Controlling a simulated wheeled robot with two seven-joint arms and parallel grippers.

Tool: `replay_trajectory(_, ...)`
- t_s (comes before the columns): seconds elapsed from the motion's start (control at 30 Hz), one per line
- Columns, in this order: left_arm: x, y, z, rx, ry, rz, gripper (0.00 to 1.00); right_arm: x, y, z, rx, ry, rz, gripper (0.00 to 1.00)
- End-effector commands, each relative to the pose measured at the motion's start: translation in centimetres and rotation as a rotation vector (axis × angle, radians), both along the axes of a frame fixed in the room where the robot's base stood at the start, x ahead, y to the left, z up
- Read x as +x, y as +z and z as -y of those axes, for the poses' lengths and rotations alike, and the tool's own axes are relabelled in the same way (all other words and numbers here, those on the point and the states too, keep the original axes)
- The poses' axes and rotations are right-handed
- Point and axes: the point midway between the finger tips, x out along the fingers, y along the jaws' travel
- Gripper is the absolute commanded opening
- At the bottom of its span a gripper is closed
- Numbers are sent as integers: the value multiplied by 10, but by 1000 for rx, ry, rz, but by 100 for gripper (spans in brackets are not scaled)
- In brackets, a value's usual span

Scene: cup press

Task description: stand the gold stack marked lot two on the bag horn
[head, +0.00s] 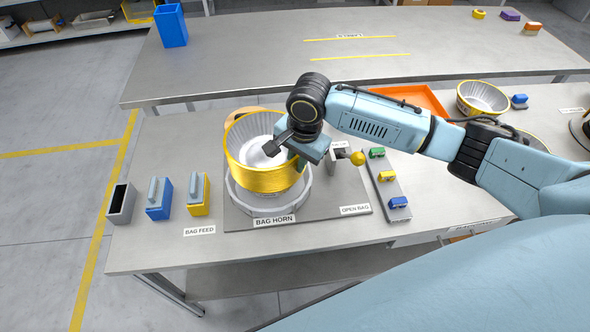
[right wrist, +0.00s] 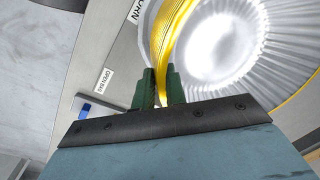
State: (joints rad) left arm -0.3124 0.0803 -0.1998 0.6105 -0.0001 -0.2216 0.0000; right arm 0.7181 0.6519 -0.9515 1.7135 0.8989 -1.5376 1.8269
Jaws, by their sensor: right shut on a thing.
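The gold stack (head: 265,180), a wide cup stack with a white fluted inside, is upright over the bag horn (head: 238,203), a pale round form above the BAG HORN label. Whether its base rests on the horn or hangs just above it, I cannot tell. No lot mark is readable on it. My right gripper (head: 297,158) is shut on the near right side of the stack's wall. In the right wrist view, the green fingers (right wrist: 161,88) pinch the gold wall (right wrist: 166,40) between them. My left gripper is not in view.
A lever with a yellow knob (head: 357,158) stands right of the horn, by the OPEN BAG label. A strip with small coloured blocks (head: 387,177) lies beyond it. Blue and yellow holders (head: 159,205) stand left. Another gold-rimmed stack (head: 483,99) and an orange tray (head: 412,96) are behind my right arm.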

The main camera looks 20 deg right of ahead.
Motion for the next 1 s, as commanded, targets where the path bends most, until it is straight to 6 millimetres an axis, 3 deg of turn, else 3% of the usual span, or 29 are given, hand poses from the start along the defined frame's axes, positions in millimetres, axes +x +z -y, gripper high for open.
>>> replay_trajectory(0.2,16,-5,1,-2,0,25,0,0,-33,0,-1,1,1,0)
replay_trajectory(0.6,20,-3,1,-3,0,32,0,0,-37,0,0,1,0,0)
replay_trajectory(0.63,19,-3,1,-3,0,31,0,0,-38,0,-1,1,-1,17)
replay_trajectory(0.77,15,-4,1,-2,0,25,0,0,-38,0,-1,1,0,34)
replay_trajectory(1.0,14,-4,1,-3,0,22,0,0,-37,0,-1,1,0,35)
